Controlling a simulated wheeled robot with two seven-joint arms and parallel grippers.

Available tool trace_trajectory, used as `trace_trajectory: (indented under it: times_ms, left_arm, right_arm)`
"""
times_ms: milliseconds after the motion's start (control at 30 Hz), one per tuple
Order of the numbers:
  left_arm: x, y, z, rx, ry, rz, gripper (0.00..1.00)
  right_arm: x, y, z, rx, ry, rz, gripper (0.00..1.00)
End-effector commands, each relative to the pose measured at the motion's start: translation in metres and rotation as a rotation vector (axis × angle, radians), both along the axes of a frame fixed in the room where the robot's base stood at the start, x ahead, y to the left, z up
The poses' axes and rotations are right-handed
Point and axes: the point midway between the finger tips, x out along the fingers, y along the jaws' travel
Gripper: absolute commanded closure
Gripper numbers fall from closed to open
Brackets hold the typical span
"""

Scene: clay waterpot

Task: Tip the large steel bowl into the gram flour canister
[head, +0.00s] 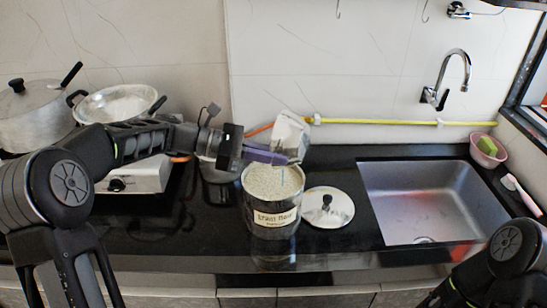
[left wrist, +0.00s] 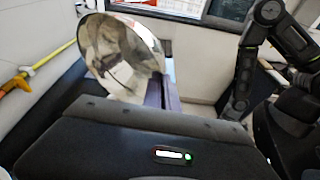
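The large steel bowl (head: 291,136) is tilted steeply on its side, just above and behind the canister's right rim. My left gripper (head: 278,156) is shut on its rim. In the left wrist view the bowl (left wrist: 122,55) shows its shiny hollow side, beside the finger (left wrist: 160,92). The gram flour canister (head: 264,218) stands upright on the counter, with a label on its front. It is open, and pale, grainy contents show near its rim. Whether anything is left in the bowl I cannot tell. My right gripper is out of view; only its arm shows.
A steel lid (head: 329,208) lies on the counter (head: 205,236) right of the canister. The sink (head: 420,200) is farther right. A stove (head: 135,178), a lidded pot (head: 35,115) and a pan (head: 115,103) stand left. A yellow pipe (head: 400,122) runs along the wall.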

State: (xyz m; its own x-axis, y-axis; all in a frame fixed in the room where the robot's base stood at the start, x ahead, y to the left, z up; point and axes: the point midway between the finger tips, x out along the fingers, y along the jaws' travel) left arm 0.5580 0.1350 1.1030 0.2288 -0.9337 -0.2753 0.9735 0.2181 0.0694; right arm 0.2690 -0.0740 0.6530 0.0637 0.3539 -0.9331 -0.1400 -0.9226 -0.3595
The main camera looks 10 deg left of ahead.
Motion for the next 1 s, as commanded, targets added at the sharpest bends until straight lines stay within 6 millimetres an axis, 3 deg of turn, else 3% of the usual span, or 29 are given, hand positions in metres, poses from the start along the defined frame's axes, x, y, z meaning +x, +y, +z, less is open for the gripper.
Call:
trace_trajectory:
  times_ms: [267, 700, 1000]
  left_arm:
    - [0.0, 0.0, 0.001, 0.001, -0.001, 0.0, 1.0]
    - [-0.002, -0.009, 0.029, 0.114, -0.02, -0.002, 1.0]
    - [-0.002, -0.011, 0.029, 0.15, -0.025, 0.0, 1.0]
  right_arm:
    - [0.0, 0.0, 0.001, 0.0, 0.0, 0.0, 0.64]
    - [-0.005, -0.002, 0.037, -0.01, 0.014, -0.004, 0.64]
    - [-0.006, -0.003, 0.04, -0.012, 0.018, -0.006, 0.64]
